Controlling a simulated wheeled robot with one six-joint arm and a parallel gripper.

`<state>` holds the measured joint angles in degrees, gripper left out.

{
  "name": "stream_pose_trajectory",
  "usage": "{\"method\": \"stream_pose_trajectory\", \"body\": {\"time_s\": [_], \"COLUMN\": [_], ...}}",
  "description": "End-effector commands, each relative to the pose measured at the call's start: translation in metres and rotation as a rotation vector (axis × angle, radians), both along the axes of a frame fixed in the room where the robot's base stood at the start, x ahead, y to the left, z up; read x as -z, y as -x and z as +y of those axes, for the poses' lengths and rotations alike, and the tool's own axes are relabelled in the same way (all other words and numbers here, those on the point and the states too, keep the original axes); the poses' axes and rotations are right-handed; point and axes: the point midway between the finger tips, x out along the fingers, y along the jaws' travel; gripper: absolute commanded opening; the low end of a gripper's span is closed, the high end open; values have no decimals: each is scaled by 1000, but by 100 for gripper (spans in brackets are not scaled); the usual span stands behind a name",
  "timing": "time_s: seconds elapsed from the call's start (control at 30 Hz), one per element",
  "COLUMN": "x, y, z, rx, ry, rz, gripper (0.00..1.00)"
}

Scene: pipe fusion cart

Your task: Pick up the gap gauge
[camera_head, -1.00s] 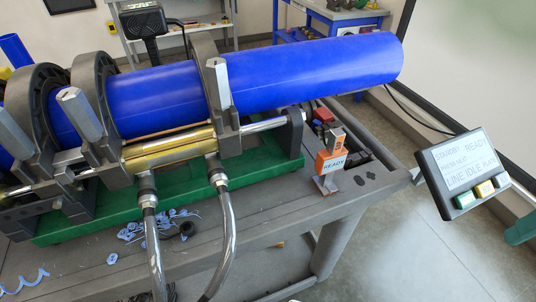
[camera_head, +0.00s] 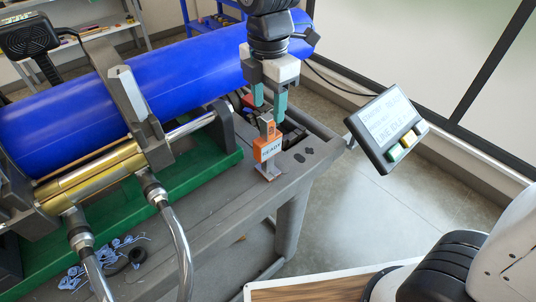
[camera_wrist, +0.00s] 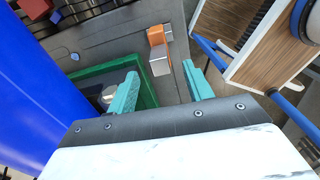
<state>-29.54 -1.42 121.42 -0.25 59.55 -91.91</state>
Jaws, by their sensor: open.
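My gripper (camera_head: 269,107) points down with teal fingers open and empty, just above and behind the piece in the head view. In the wrist view my gripper (camera_wrist: 162,82) spreads to both sides of the metal part's line. I see no clear contact.
A large blue pipe (camera_head: 130,95) lies in clamps left of my gripper. A green bed (camera_head: 190,180) runs below it. A tilted screen panel (camera_head: 387,127) stands to the right. Hoses (camera_head: 177,235) and blue shavings (camera_head: 100,262) lie at the front left.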

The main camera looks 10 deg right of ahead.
Motion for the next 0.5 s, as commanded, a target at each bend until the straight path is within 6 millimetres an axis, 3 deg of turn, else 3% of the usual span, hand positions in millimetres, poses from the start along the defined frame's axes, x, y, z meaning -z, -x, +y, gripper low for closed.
{"method": "stream_pose_trajectory", "body": {"time_s": [0.5], "x": [64], "y": [-1], "z": [0], "rx": [-28], "ry": [3], "rz": [4], "gripper": [51]}}
